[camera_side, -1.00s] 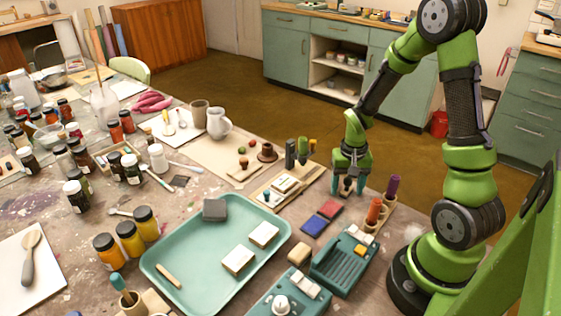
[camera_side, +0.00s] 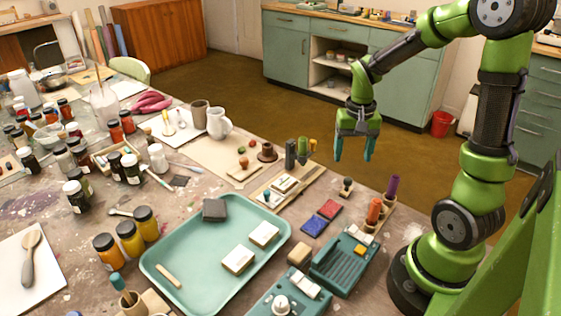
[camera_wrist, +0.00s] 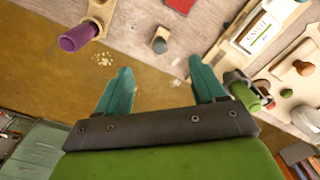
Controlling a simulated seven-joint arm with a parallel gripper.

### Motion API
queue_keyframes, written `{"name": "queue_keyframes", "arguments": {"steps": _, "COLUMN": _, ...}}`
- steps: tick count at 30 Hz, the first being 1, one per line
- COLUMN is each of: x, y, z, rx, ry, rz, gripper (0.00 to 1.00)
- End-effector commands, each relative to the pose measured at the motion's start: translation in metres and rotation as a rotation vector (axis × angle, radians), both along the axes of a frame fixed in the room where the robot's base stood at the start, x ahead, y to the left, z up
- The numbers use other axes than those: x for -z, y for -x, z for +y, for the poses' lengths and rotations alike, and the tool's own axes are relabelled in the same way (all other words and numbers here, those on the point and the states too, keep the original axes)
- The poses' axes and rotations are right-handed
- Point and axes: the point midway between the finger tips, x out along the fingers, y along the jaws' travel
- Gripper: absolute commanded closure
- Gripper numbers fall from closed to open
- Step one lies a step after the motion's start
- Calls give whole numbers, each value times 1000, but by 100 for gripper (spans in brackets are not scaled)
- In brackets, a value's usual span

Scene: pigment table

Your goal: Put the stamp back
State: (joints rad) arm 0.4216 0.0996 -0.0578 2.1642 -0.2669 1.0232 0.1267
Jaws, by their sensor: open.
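A small stamp (camera_side: 347,186) with a dark rounded handle and a wooden base stands upright on the table, near its far edge. In the wrist view the stamp (camera_wrist: 160,42) shows beyond and between my fingertips, apart from them. My gripper (camera_side: 353,157) is open and empty, raised above the table edge; its two teal fingers also show in the wrist view (camera_wrist: 160,68). A purple-handled tool (camera_side: 393,187) and an orange-handled one (camera_side: 374,211) stand upright in a wooden rack to the stamp's right.
Red (camera_side: 329,209) and blue (camera_side: 314,227) pads lie in front of the stamp. Green-handled pieces (camera_side: 290,154) stand by a wooden board to the left. A teal tray (camera_side: 200,275) and a ridged teal box (camera_side: 335,272) are nearer. The air around my gripper is clear.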

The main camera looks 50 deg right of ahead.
Motion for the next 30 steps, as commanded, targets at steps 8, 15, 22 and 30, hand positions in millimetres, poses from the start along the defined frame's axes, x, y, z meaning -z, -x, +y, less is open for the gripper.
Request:
{"name": "queue_keyframes", "arguments": {"steps": 8, "x": -35, "y": -3, "z": 26, "rx": -69, "ry": 10, "rz": -88, "gripper": 31}}
{"name": "queue_keyframes", "arguments": {"steps": 15, "x": -95, "y": 9, "z": 113, "rx": -307, "ry": 17, "rz": -387, "gripper": 31}}
{"name": "queue_keyframes", "arguments": {"steps": 22, "x": -124, "y": 37, "z": 166, "rx": -474, "ry": 0, "rz": -603, "gripper": 31}}
{"name": "queue_keyframes", "arguments": {"steps": 30, "x": -130, "y": 45, "z": 178, "rx": -514, "ry": -7, "rz": -659, "gripper": 31}}
